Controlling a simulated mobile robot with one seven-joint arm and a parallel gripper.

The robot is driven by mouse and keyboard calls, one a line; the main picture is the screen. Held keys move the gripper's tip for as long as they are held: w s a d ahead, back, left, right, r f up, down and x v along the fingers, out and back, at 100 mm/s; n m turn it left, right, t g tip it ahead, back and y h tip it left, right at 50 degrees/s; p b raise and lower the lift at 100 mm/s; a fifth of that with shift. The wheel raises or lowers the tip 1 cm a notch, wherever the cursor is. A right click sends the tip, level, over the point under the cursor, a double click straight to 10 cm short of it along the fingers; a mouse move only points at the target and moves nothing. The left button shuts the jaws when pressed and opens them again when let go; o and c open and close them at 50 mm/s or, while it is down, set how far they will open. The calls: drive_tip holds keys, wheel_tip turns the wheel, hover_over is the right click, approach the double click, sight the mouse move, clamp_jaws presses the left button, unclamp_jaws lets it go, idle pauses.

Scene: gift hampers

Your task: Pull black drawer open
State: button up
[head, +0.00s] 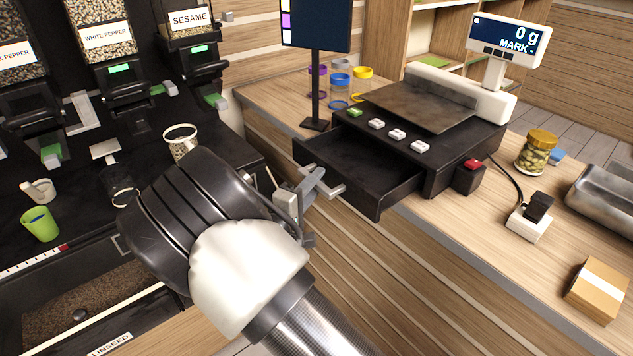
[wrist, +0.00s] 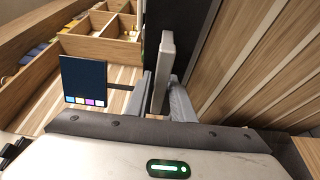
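The black drawer (head: 365,175) sits under the weighing scale (head: 437,110) on the wooden counter. It stands pulled out, and its empty inside shows. Its grey bar handle (head: 322,182) is on the front panel. My gripper (head: 306,186) is at this handle, with its fingers on either side of the bar. In the wrist view the handle (wrist: 165,62) stands upright between the two fingertips (wrist: 163,92), which look closed on it. The far part of the drawer's inside is hidden under the scale body.
A dark screen on a pole (head: 316,60) stands behind the drawer's left side. A jar of olives (head: 536,153), a small red-button box (head: 470,177) and a cardboard box (head: 598,291) are on the counter to the right. Spice dispensers (head: 110,45) line the left.

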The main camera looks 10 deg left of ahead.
drive_tip(key=shift+o, duration=0.9)
drive_tip(key=v, duration=1.7)
drive_tip(key=shift+s, duration=0.2)
drive_tip(key=shift+a, duration=0.15)
